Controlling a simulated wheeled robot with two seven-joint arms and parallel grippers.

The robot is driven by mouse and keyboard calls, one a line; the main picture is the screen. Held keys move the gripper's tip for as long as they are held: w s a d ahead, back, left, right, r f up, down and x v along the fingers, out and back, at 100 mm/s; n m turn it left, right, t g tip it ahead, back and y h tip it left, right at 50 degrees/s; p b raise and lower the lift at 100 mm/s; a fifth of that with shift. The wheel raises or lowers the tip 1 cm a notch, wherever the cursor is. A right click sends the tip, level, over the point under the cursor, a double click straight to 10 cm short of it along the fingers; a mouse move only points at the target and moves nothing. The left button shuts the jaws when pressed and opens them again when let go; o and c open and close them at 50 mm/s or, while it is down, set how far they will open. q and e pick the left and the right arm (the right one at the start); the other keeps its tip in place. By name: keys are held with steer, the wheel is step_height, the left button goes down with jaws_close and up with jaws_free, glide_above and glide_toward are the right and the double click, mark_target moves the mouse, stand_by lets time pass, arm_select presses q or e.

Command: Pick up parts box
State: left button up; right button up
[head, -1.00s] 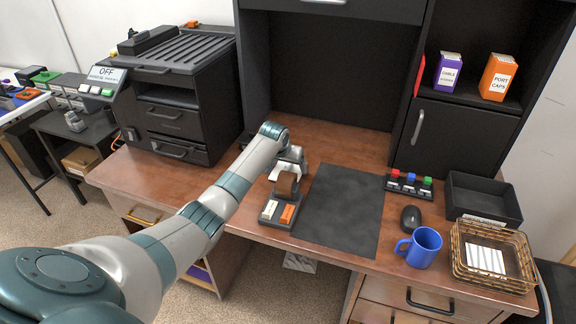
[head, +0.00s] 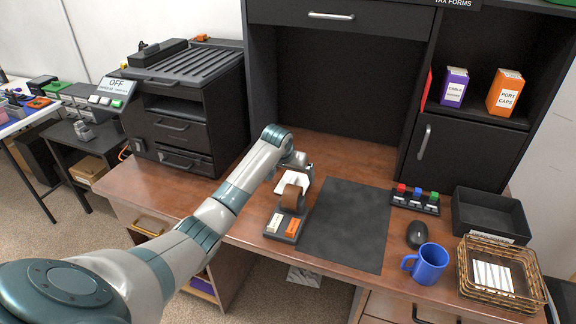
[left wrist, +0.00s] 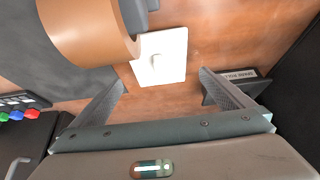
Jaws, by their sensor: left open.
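No label in view reads parts box. A small white square piece with a knob on top (left wrist: 160,57) lies on the wooden desk and is the likeliest match. It shows in the head view as a white patch (head: 291,182) behind the brown tape roll (head: 295,196), partly hidden. My left gripper (head: 297,163) is over the desk just behind the tape roll. In the left wrist view its fingers (left wrist: 158,88) are spread wide and empty, with the white piece between and beyond their tips. My right gripper is not in view.
The tape dispenser (head: 285,226) stands close beside the gripper. A dark mat (head: 346,225) lies clear on its right. A black printer (head: 180,110) stands left.

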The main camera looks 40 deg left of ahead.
arm_select(q)
steer(key=a+v, duration=0.1)
steer(key=v, duration=0.6)
steer(key=shift+d+r, duration=0.15)
steer(key=shift+d, duration=0.4)
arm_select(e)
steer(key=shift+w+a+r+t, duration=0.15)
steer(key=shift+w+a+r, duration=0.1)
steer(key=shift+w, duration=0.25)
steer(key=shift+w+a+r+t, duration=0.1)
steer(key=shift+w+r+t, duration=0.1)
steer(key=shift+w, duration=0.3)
arm_select(q)
steer(key=shift+s, duration=0.1)
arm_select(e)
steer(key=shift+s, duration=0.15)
arm_select(q)
steer(key=c, duration=0.6)
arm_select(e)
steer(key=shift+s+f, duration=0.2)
